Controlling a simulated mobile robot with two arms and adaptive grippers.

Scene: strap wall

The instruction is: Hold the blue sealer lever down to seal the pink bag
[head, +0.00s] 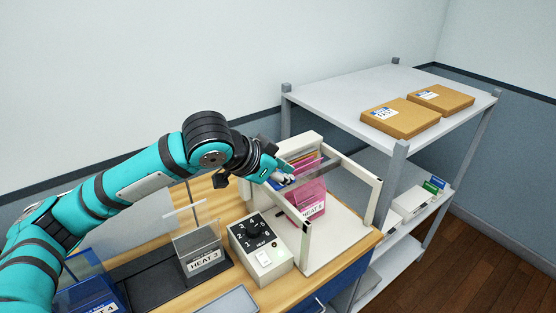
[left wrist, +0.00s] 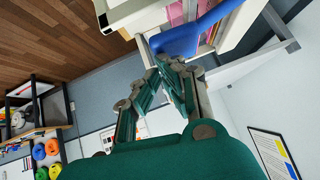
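The pink bag (head: 312,200), labelled HEAT 5, stands upright inside the white sealer frame (head: 374,205) at the right end of the bench. It also shows in the left wrist view (left wrist: 177,14). The blue lever (left wrist: 178,42) crosses in front of it in the left wrist view; in the head view it is mostly hidden by my gripper. My left gripper (head: 287,179) is at the left side of the sealer. Its fingers look shut and empty, tips together (left wrist: 170,62) right at the lever; I cannot tell whether they touch. My right gripper is not in view.
A control box (head: 272,268) with a dial and switch stands left of the sealer. A clear holder labelled HEAT 3 (head: 203,260) and a blue bin (head: 92,295) stand further left. A grey shelf (head: 345,88) with two cardboard packages (head: 401,118) stands close behind, right.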

